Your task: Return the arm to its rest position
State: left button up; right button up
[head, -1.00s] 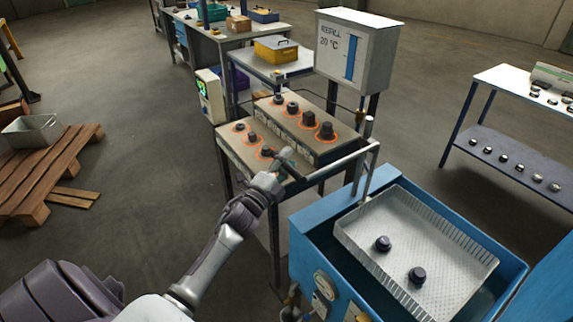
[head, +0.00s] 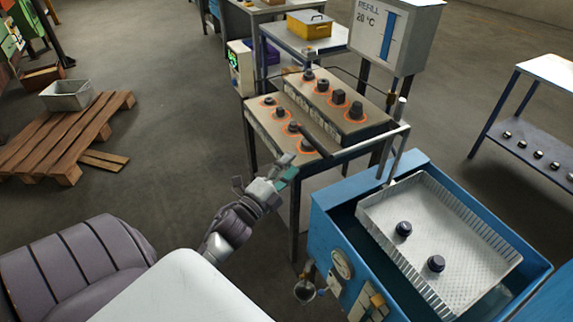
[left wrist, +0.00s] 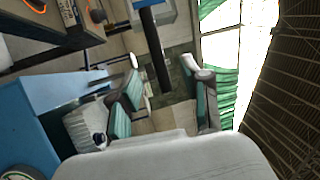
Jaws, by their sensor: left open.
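My left gripper (head: 284,170) is in the middle of the head view, at the end of my left arm, beside the front edge of the stand with the dark fittings. In the left wrist view its two green-padded fingers (left wrist: 166,98) are spread apart with nothing between them. It holds no part. My right gripper is in neither view.
Two stepped blocks (head: 262,126) hold dark parts in orange rings. A rail (head: 372,143) runs along the stand's near right side. A blue tank (head: 335,205) with a perforated tray (head: 450,275) and two dark parts is at right. A wooden pallet (head: 60,140) lies at left.

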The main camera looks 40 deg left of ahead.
pick_arm(q)
jog(key=shift+s, duration=0.4)
jog(key=s+d+f+n+g+b, duration=0.1)
jog(key=s+d+f+n+g, duration=0.15)
jog(key=f, duration=1.05)
jog(key=s+d+f+n+g+y+b, duration=0.1)
jog(key=s+f+n+g, duration=0.3)
jog(key=f, duration=0.8)
jog(key=s+d+f+n+g+b, duration=0.1)
jog(key=s+d+f+n+g, duration=0.2)
jog(key=f, duration=1)
jog(key=s+d+f+n+g, duration=0.1)
jog(key=s+d+f+g, duration=0.1)
jog(key=s+f, duration=0.5)
jog(key=s+d+f+n+g+b, duration=0.1)
jog(key=s+f+g, duration=0.3)
jog(key=s, duration=0.9)
jog(key=s+d+f+n+g+h, duration=0.1)
jog(key=s+d+f+n+g, duration=0.2)
jog(key=s+f, duration=0.7)
jog(key=shift+s+d+g+b, duration=0.25)
jog(key=shift+s+g+b, duration=0.15)
jog(key=shift+s, duration=0.2)
